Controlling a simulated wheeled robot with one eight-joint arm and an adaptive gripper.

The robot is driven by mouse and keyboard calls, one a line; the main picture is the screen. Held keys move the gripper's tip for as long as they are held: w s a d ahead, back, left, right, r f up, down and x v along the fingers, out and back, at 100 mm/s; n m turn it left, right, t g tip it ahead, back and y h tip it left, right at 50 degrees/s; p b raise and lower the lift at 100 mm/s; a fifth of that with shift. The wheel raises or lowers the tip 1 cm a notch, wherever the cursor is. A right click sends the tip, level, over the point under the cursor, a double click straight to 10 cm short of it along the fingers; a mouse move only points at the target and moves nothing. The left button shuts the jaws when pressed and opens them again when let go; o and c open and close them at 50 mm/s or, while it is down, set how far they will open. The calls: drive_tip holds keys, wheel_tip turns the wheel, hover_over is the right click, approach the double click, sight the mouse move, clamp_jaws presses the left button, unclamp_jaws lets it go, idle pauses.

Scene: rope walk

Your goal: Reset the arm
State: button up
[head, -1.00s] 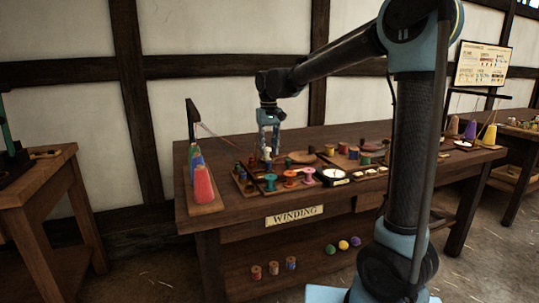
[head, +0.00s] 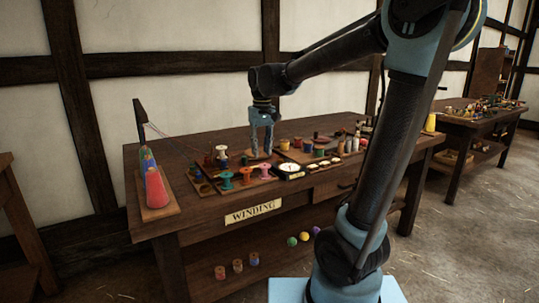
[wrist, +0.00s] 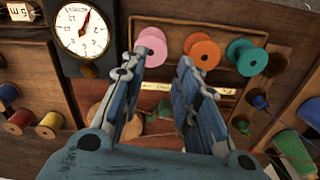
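My gripper (head: 262,154) is over the back middle of the winding table (head: 160,215), above a round wooden disc. In the wrist view its two fingers (wrist: 163,65) stand apart with nothing between them. A shallow tray holds a green spool (head: 226,180), an orange spool (head: 246,176) and a pink spool (head: 265,171) along its front. A white spool (head: 221,153) stands left of the gripper, apart from it. The pink spool (wrist: 150,45), orange spool (wrist: 202,50) and teal-green spool (wrist: 247,55) show beyond the fingertips in the wrist view.
A dial (head: 291,171) sits right of the spools. Coloured cones (head: 156,188) stand on a board at the table's left end, by a dark post with threads. More spools crowd the right half. Several balls and spools lie on the lower shelf. Another table (head: 470,118) stands right.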

drive_tip(key=s+d+f+m, duration=0.1)
drive_tip(key=s+d+f, duration=0.2)
drive_tip(key=s+d, duration=0.3)
drive_tip(key=s+d+f+m, duration=0.1)
drive_tip(key=s+d+f, duration=0.15)
drive_tip(key=d, duration=0.55)
drive_tip(key=s+d+f+m+t, duration=0.1)
drive_tip(key=s+d+f+m, duration=0.1)
drive_tip(key=s+d+f, duration=0.6)
drive_tip(key=s+f, duration=0.3)
drive_tip(key=s, duration=0.2)
drive_tip(key=shift+d+f+m+t, duration=0.3)
drive_tip(key=shift+d, duration=0.1)
